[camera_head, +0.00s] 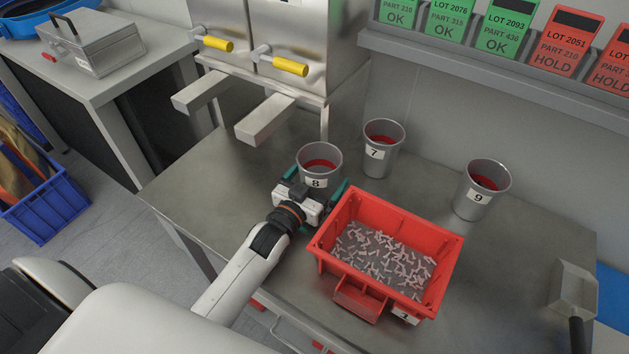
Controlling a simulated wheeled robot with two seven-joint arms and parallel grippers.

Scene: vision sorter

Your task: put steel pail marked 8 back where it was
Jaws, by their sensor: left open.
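The steel pail marked 8 (320,161) stands upright on the steel table, below and in front of the sorter's chutes. Its inside looks red. My left gripper (318,183) is at the near side of this pail, with its teal fingers spread, one to each side of the pail's lower part. The gripper is open, and its body hides the pail's base. I cannot tell whether the fingers touch the pail. My right gripper is not in view.
Pail 7 (383,147) stands behind and right of pail 8; pail 9 (482,189) stands farther right. A red bin (447,262) of small pale parts sits close right of my gripper. Two metal chutes (266,119) jut out above left. A scoop (575,291) lies at the right.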

